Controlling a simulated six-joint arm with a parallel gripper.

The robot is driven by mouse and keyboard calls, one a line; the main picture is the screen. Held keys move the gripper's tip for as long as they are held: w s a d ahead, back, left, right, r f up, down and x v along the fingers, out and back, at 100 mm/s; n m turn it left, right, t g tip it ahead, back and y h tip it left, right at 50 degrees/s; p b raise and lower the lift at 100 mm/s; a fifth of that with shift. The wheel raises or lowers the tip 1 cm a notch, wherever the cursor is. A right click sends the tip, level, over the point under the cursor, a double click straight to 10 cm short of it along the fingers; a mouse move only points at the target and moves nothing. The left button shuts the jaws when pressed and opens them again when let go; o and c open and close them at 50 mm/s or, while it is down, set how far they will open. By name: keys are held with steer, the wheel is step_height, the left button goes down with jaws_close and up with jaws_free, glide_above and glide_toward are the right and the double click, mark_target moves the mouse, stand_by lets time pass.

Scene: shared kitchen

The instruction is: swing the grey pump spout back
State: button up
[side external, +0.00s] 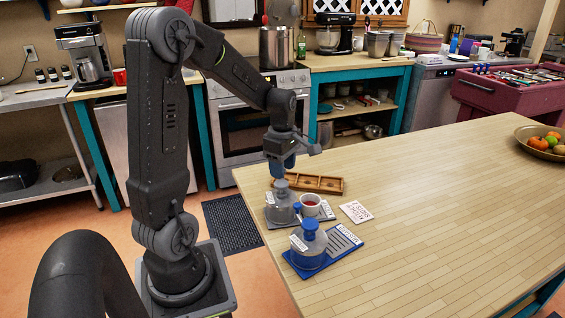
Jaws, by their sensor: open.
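The grey pump bottle (279,211) stands on a grey mat near the left edge of the wooden table. Its grey top (281,185) shows, but the direction of its spout is too small to tell. My gripper (281,171) is open, pointing down just above and behind the grey top. Whether a finger touches the pump is unclear. A blue pump bottle (310,246) stands on a blue mat (346,238) nearer the camera. A white cup (312,210) with red contents stands right of the grey bottle.
A wooden tray with compartments (325,185) lies just behind the pumps. A white printed card (356,211) lies right of the cup. A fruit bowl (533,149) stands at the far right. The table's middle (430,195) is clear.

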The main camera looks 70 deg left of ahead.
step_height(320, 180, up, 14)
stand_by(0.5)
steer(key=shift+d, duration=0.1)
steer(key=s+d+f+m+t, duration=0.1)
steer(key=s+d+m, duration=0.3)
steer(key=d+m, duration=0.7)
steer(key=s+d+f+m+t, duration=0.2)
steer(key=s+d+m+t, duration=0.2)
steer(key=d+m, duration=0.7)
steer(key=s+m, duration=0.1)
steer(key=m, duration=0.2)
steer(key=shift+f+t, duration=0.15)
steer(key=shift+t, duration=0.15)
